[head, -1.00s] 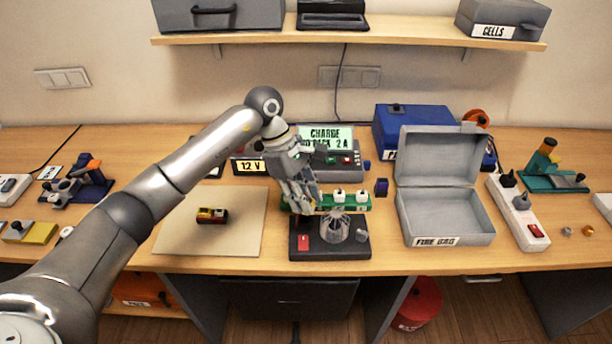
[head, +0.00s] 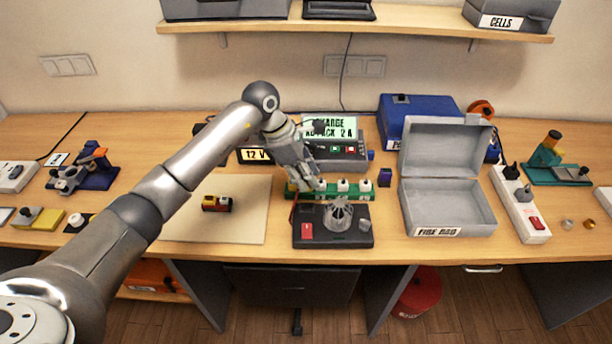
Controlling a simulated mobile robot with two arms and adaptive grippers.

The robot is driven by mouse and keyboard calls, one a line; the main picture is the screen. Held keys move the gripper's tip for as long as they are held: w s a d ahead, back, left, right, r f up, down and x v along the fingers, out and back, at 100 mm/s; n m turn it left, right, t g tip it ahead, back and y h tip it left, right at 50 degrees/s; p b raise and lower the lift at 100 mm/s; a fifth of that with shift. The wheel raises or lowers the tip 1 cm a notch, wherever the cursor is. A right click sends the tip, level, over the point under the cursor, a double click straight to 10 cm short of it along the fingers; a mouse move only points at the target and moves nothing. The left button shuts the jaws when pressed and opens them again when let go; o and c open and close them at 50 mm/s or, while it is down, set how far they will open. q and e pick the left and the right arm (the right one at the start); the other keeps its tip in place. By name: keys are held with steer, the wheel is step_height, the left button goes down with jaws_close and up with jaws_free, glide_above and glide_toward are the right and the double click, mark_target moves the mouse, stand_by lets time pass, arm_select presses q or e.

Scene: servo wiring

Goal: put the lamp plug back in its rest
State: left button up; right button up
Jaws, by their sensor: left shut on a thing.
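My left gripper (head: 310,186) is over the left end of a green strip with white-topped sockets (head: 345,188). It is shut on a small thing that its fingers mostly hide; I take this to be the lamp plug. A thin dark red lead shows at the left edge of the black base (head: 305,241) and rises toward the fingers. The base carries a clear dome-like lamp (head: 338,214) and a red switch. I cannot tell whether the held thing touches the strip. My right gripper is not in view.
Behind the strip stands a charger with a lit display (head: 330,128). An open grey case (head: 447,206) and a white power strip (head: 521,207) stand at right. A small purple block (head: 384,177) is beside the green strip.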

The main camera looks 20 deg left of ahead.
arm_select(q)
steer(key=shift+f+b, duration=2.25)
steer(key=shift+f, duration=0.65)
steer(key=shift+b, duration=0.75)
steer(key=shift+f+b, duration=1.2)
steer(key=shift+f, duration=0.2)
steer(key=o, duration=1.1)
steer(key=shift+r, duration=0.15)
steer(key=v, duration=1.1)
steer(key=shift+s+a+r, duration=0.1)
steer(key=shift+a+r, duration=0.05)
steer(key=shift+r, duration=0.25)
